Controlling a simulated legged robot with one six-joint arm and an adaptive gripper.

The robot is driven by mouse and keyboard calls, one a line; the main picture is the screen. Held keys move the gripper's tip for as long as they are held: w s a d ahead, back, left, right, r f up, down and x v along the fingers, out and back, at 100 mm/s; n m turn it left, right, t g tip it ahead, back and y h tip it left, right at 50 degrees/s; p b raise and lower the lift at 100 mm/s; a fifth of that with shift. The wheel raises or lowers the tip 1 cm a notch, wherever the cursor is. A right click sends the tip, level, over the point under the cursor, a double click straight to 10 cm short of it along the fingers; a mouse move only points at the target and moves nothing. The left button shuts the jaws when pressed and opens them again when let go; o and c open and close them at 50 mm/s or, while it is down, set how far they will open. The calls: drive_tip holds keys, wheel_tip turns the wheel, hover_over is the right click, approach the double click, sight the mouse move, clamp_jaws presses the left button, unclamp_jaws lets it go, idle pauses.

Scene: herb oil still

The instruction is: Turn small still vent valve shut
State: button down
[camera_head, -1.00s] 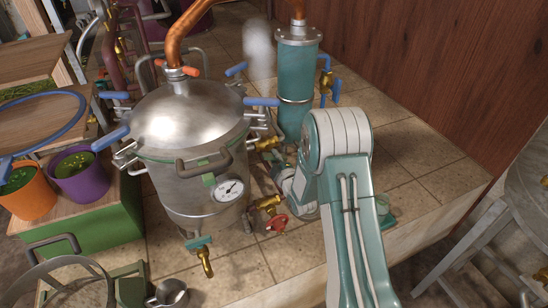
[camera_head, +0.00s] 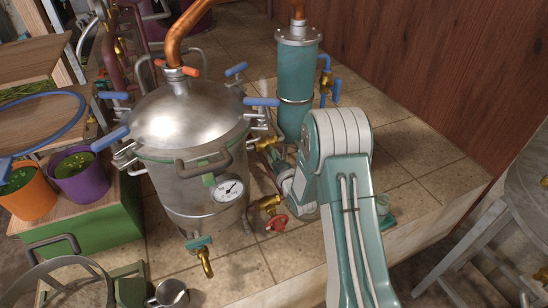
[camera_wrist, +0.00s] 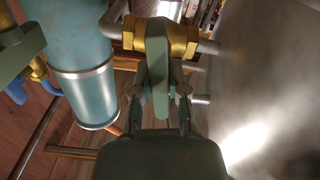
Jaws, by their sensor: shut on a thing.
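In the wrist view, my gripper (camera_wrist: 161,94) is shut on a flat green lever (camera_wrist: 159,66), with one finger on each side of it. The lever stands in front of a brass valve body (camera_wrist: 182,38) on a pipe. In the head view, a brass valve (camera_head: 268,144) sits on the right side of the steel still pot (camera_head: 187,127). My forearm (camera_head: 345,200) covers the lever and most of my gripper there, so the lever's angle to the pipe is hard to tell.
A teal column (camera_head: 297,85) stands close behind the valve. Lower down are a brass tap with a red handwheel (camera_head: 277,222) and a pressure gauge (camera_head: 230,189). Blue clamp handles stick out from the lid. Bare tiles (camera_head: 420,150) lie to the right.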

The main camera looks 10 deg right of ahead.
drive_tip(key=shift+s+f+m, duration=0.1)
drive_tip(key=shift+f+m, duration=0.1)
drive_tip(key=shift+m, duration=0.45)
drive_tip(key=shift+f+m, duration=0.15)
drive_tip(key=shift+m, duration=0.5)
drive_tip(key=c, duration=0.6)
unclamp_jaws()
drive_tip(key=shift+c, duration=0.2)
drive_tip(key=shift+r, duration=0.15)
drive_tip(key=s+d, duration=0.2)
drive_tip(key=s, duration=0.9)
drive_tip(key=shift+s+d, duration=0.15)
drive_tip(key=shift+s, duration=0.1)
